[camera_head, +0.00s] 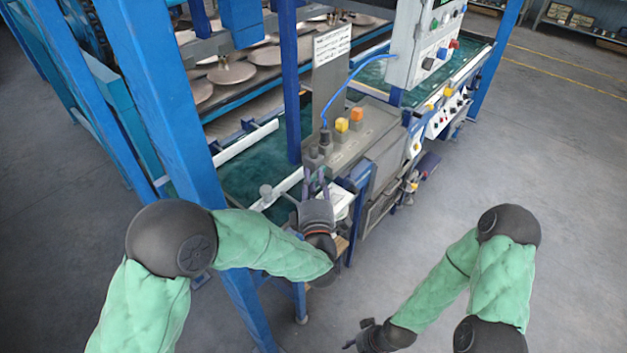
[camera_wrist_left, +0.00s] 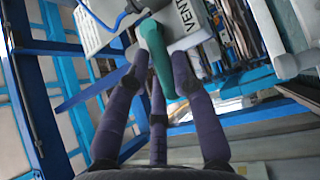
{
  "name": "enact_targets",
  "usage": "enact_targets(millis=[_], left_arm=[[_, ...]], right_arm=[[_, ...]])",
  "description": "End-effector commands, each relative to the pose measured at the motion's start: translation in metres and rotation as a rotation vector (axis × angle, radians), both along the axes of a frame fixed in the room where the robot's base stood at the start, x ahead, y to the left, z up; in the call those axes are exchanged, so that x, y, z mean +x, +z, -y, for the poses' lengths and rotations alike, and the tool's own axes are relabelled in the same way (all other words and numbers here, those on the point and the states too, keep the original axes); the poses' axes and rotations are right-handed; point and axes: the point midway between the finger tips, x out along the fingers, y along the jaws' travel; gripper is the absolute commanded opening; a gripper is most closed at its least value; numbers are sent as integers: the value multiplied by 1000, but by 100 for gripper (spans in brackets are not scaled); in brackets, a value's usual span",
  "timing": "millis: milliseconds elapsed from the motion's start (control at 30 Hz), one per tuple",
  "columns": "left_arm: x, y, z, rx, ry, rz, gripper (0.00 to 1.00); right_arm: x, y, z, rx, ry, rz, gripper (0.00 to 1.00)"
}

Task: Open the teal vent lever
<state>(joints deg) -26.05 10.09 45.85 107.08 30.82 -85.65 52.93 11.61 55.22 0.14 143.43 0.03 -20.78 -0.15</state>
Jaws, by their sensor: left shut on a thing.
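The teal vent lever (camera_wrist_left: 155,58) shows in the left wrist view, hanging down between my fingers. A grey block marked VENT (camera_wrist_left: 183,22) is right beside its upper end. My left gripper (camera_wrist_left: 157,75) is shut on the lever, with purple fingers on both sides of it. In the head view my left gripper (camera_head: 315,180) is at the near end of the machine's control ledge, and the lever is hidden there by the fingers. My right gripper (camera_head: 357,340) is low in the head view, away from the machine, and its fingers are too small to judge.
A blue post (camera_head: 180,110) stands close to my left arm. The grey ledge (camera_head: 365,135) carries yellow and dark knobs, with a sign plate (camera_head: 328,85) and blue hose behind. A control box (camera_head: 425,40) hangs farther back. The floor (camera_head: 520,170) at right is clear.

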Motion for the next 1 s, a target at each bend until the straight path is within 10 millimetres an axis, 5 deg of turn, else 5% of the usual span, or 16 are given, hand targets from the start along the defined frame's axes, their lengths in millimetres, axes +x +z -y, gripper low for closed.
enact_targets(millis=[267,1000], left_arm=[[0,8,0,49,1,-70,0],[7,30,5,308,0,-428,0]], right_arm=[[0,18,0,0,0,0,45],[0,110,0,0,0,0,45]])
